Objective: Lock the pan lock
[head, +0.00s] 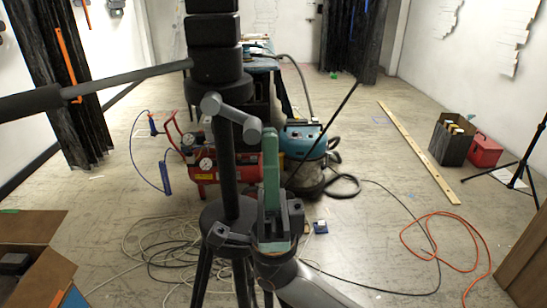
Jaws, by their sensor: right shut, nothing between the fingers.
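A black tripod stands in the middle, with a stacked black head (215,65) on a vertical column (228,165). A long pan bar (130,78) runs left from the head. My right gripper (271,140) comes up from the bottom, its greenish fingers shut and empty. Its tips appear just below and right of the grey handle; I cannot tell whether they touch. My left gripper is not in view.
Behind the tripod are a red compressor (205,170) and a blue-topped vacuum (305,140). Cables and an orange cord (445,215) lie on the floor. A cardboard box (30,245) is at lower left.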

